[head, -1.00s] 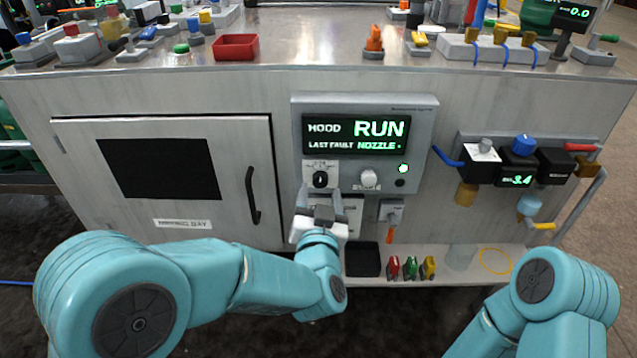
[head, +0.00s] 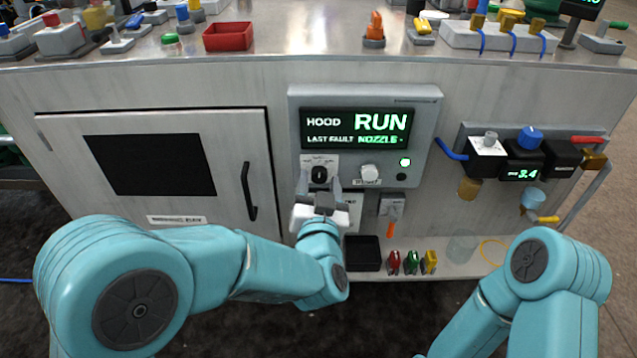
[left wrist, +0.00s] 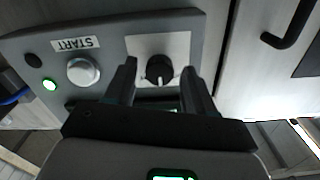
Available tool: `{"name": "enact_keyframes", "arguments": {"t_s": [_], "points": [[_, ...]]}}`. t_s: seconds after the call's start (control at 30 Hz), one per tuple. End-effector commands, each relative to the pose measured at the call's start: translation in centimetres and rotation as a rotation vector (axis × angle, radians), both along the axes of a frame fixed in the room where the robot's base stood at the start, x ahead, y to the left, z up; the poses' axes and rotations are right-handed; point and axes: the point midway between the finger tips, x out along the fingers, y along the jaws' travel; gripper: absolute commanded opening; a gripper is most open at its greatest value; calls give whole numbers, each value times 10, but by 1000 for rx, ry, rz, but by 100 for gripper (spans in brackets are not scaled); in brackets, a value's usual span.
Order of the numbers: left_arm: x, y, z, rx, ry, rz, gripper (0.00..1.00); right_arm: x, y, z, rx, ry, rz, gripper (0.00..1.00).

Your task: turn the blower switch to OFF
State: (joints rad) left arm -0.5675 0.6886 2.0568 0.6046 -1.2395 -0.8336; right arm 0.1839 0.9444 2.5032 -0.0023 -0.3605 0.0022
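The blower switch (head: 319,174) is a black rotary knob on a pale plate at the lower left of the grey hood panel (head: 431,120). It also shows in the left wrist view (left wrist: 159,69), just beyond and between my fingertips. The plate's lettering is too small to read. The panel display (head: 357,129) reads HOOD RUN, LAST FAULT NOZZLE. My left gripper (head: 319,184) is open, with one finger on each side of the knob; I cannot tell whether they touch it. In the left wrist view the left gripper (left wrist: 160,78) looks empty. My right gripper is out of view.
A silver START button (head: 369,172) and a lit green lamp (head: 405,162) are right of the switch. A cabinet door handle (head: 249,190) is to the left. A shelf below holds a black tray (head: 362,253) and red, green and yellow items. Valves (head: 530,160) stand right.

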Motion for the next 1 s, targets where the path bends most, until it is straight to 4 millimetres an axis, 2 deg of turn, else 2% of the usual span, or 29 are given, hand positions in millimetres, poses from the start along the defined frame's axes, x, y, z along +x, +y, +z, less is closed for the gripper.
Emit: {"name": "enact_keyframes", "arguments": {"t_s": [0.03, 0.13, 0.57, 1.0], "points": [[0, 0, 0, 0, 0, 0, 36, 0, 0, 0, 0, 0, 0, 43], [1, 0, 0, 0, 0, 0, 3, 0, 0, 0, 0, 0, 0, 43], [3, 1, -2, -79, -2, 0, 2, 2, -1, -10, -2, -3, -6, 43], [4, 0, -3, -429, -4, 0, 2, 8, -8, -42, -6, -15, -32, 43]]}}
